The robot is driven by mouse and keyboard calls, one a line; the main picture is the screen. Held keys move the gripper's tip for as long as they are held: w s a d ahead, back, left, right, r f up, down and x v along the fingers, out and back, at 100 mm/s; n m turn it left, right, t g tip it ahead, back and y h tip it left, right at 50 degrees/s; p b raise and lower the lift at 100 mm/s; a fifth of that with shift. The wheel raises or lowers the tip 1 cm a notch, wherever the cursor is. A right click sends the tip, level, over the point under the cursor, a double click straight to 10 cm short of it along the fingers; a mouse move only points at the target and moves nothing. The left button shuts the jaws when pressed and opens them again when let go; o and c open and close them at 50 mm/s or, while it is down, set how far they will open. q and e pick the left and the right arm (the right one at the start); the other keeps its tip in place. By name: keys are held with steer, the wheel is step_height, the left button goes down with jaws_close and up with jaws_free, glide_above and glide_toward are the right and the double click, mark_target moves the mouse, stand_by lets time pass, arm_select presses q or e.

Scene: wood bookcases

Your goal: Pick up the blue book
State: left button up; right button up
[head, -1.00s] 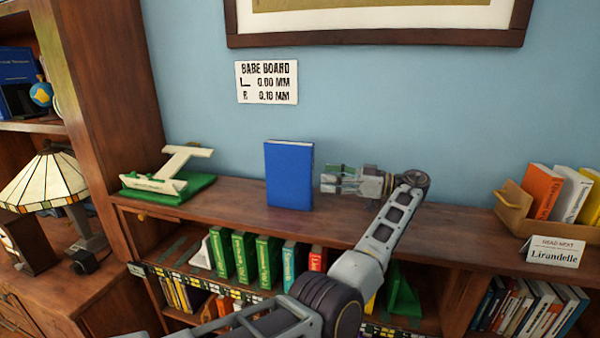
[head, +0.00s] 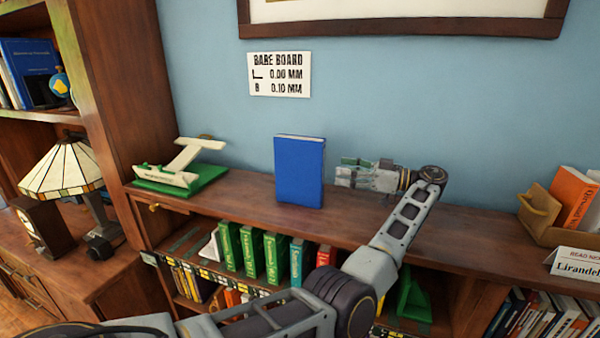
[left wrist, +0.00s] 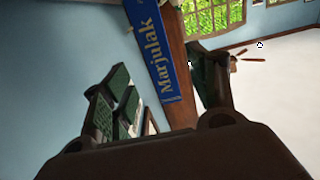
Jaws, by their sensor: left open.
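The blue book (head: 299,171) stands upright on top of the low wooden bookcase, close to the blue wall. My left gripper (head: 342,174) is just to the right of the book, pointing left at it, open and apart from it by a small gap. In the left wrist view the book's blue spine (left wrist: 160,50), with yellow lettering "Marjulak", shows between the two spread fingers of my gripper (left wrist: 165,105). My right gripper is in neither view.
A model on a green base (head: 180,178) stands left of the book. A wooden book box (head: 541,212) and a sign card (head: 578,263) stand at the right. The bookcase top between model and book is clear.

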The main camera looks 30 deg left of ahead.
mark_target(304, 165)
arm_select(q)
steer(key=shift+p+x, duration=0.3)
steer(key=shift+x, duration=0.8)
steer(key=shift+p+x, duration=0.8)
steer(key=shift+x, duration=2.1)
steer(key=shift+s, duration=0.1)
steer(key=shift+p+x, duration=0.9)
steer(key=shift+x, duration=0.4)
steer(key=shift+p+x, duration=0.5)
steer(key=shift+x, duration=0.75)
steer(key=shift+f, duration=0.2)
